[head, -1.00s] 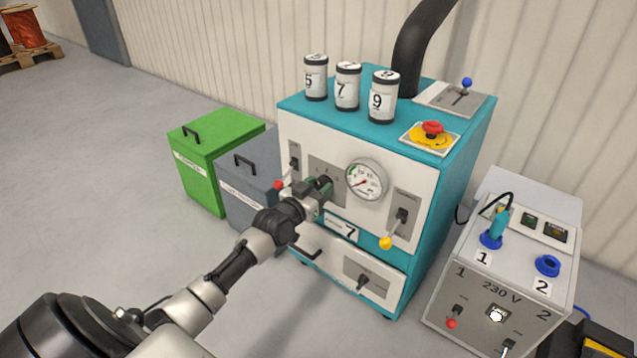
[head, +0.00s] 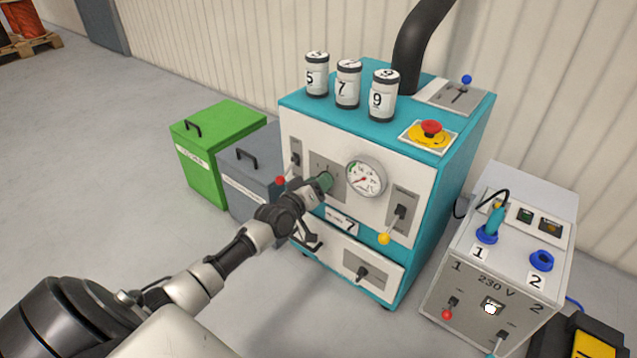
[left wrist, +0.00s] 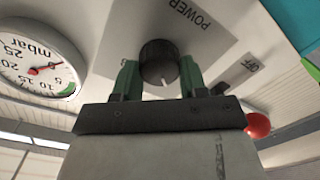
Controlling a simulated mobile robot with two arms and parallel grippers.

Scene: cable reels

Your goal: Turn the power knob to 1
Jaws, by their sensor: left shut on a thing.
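The black power knob (left wrist: 158,57) sits on a grey plate lettered POWER (left wrist: 188,14), which appears upside down in the left wrist view. A white mark on the knob points toward the bottom of that view. My left gripper (left wrist: 160,78) has its green fingers on either side of the knob, shut on it. In the head view the left gripper (head: 325,181) reaches the front of the teal and white machine (head: 345,137), left of the gauge, and hides the knob. The digits around the knob cannot be read. My right gripper is not in view.
The pressure gauge (head: 366,177) is close right of the gripper in the head view. A red-tipped lever (head: 281,181) is close on its left and a yellow-tipped lever (head: 385,238) is further right. Green (head: 212,150) and grey (head: 250,180) bins stand left; a 230 V box (head: 485,270) stands right.

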